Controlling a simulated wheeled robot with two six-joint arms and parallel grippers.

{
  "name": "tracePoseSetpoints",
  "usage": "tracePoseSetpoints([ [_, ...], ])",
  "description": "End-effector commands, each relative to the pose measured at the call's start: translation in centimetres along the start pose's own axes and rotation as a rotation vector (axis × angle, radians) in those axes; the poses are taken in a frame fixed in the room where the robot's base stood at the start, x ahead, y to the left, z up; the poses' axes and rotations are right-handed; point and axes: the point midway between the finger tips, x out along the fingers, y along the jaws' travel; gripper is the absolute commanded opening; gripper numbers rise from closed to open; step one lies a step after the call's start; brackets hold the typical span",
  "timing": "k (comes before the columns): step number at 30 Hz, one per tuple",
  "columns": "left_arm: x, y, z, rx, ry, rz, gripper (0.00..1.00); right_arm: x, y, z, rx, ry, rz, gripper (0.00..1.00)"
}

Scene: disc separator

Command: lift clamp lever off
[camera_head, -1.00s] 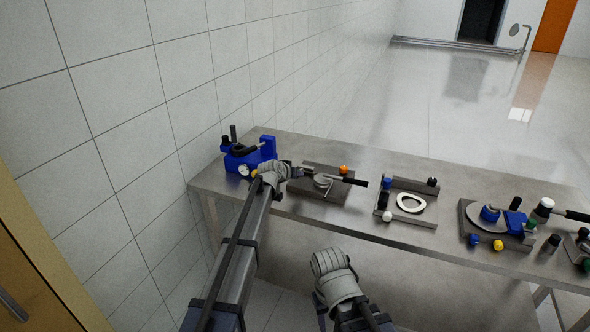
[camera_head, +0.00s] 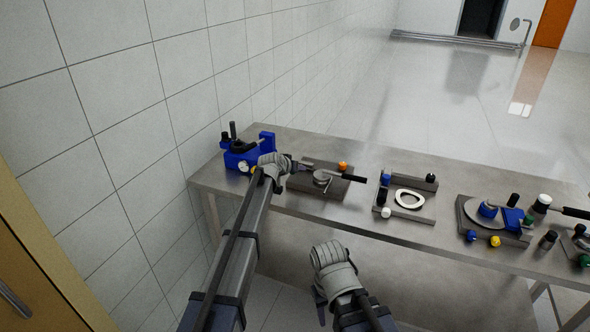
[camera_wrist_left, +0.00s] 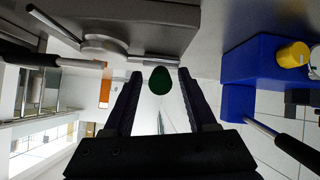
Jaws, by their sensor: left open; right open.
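The clamp lever with its black handle (camera_head: 345,175) sits on a dark grey plate (camera_head: 312,188) beside a round metal disc (camera_head: 321,177). In the left wrist view the black handle (camera_wrist_left: 25,55) is at the upper left and the disc (camera_wrist_left: 104,45) is at the top. My left gripper (camera_head: 303,165) is open at the plate's left part. In the left wrist view a dark green knob (camera_wrist_left: 159,80) shows between the tips of my left gripper (camera_wrist_left: 158,75); contact cannot be told. My right gripper (camera_head: 328,255) hangs in front of the table, its fingers mostly hidden.
A blue fixture (camera_head: 247,155) stands left of my left gripper, close in the wrist view (camera_wrist_left: 250,70). An orange knob (camera_head: 342,166) is at the plate's back. A fixture with a white ring (camera_head: 409,199) and another blue clamp (camera_head: 513,220) stand rightward. The wall is left.

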Motion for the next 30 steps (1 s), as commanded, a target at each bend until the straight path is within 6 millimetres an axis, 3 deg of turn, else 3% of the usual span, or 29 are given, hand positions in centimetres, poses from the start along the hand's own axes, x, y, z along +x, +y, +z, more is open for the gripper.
tracePoseSetpoints([
  [8, -0.5, 0.0, 0.1, 0.001, -0.002, 0.000, 0.57, -0.3, 0.0, 0.0, 0.000, 0.000, 0.000, 0.50],
  [22, -7.2, 0.1, -0.1, -0.001, -0.001, 0.000, 0.57, -4.3, 0.4, 0.2, 0.000, 0.000, 0.000, 0.50],
  [30, -7.8, 0.0, 0.1, 0.000, -0.001, 0.000, 0.57, -4.5, 0.4, 0.3, 0.000, 0.000, 0.000, 0.50],
])
